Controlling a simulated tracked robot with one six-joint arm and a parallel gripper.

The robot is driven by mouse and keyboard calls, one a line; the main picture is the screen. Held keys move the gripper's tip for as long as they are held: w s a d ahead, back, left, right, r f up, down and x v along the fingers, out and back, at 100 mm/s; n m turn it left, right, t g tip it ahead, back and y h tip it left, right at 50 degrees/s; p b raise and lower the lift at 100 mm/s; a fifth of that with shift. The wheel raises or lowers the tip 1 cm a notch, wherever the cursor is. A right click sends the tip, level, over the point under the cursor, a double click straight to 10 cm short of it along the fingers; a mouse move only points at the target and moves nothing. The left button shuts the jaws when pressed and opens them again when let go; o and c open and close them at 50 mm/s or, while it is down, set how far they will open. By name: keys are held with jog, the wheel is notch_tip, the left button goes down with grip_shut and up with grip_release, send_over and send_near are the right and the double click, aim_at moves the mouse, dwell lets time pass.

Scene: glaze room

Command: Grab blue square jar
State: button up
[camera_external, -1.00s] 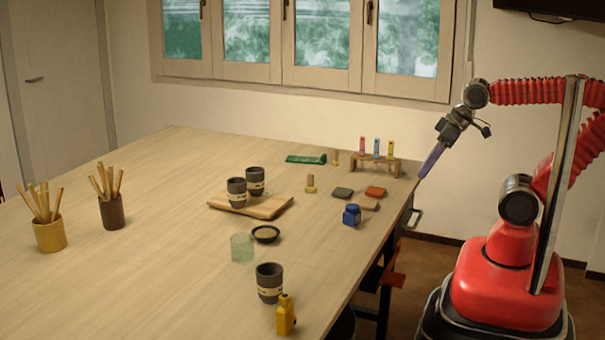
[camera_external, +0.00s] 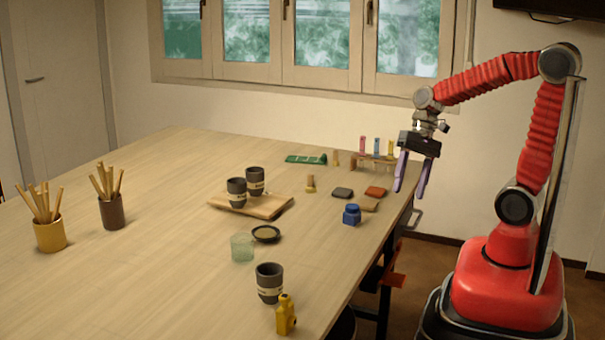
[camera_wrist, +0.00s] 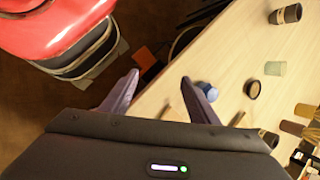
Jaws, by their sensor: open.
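The blue square jar (camera_external: 352,214) stands upright near the right edge of the table in the external view. In the wrist view the jar (camera_wrist: 208,91) shows just right of the right finger's tip, partly hidden by it. My gripper (camera_external: 410,190) is open and empty, with its purple fingers pointing down beyond the table's right edge, above and to the right of the jar. In the wrist view my gripper (camera_wrist: 160,78) has its fingertips wide apart, with floor and the table edge between them.
Dark, red and tan flat pieces (camera_external: 375,192) lie just behind the jar. A small rack of coloured vials (camera_external: 377,160) stands at the back right. A dark dish (camera_external: 266,233), a glass (camera_external: 242,247), a cup (camera_external: 270,283) and a yellow bottle (camera_external: 286,315) stand left and front.

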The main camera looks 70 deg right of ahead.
jog(key=w+m+y, duration=0.2)
jog(key=w+f+m+y, duration=0.1)
jog(key=w+m+y, duration=0.1)
jog(key=w+m, duration=0.1)
jog(key=shift+w+f, duration=0.15)
jog(key=shift+f, duration=0.05)
jog(key=w+d+m+y, duration=0.1)
jog(key=w+m, duration=0.1)
jog(key=w+d+m+t+y, duration=0.1)
jog(key=w+m, duration=0.1)
jog(key=w+d+f+m+t+y, duration=0.1)
jog(key=w+m, duration=0.1)
jog(key=shift+w+d+f+y, duration=0.1)
jog(key=shift+w+y, duration=0.05)
jog(key=shift+y, duration=0.15)
send_near(352, 214)
jog(key=w+a+f, duration=0.1)
jog(key=a+f, duration=0.1)
jog(key=shift+w+a+f, duration=0.2)
jog(key=shift+w+f, duration=0.15)
jog(key=shift+f, duration=0.05)
jog(key=shift+x, duration=2.6)
jog(key=shift+r, duration=0.1)
jog(key=shift+s, duration=0.1)
jog(key=shift+c, duration=0.2)
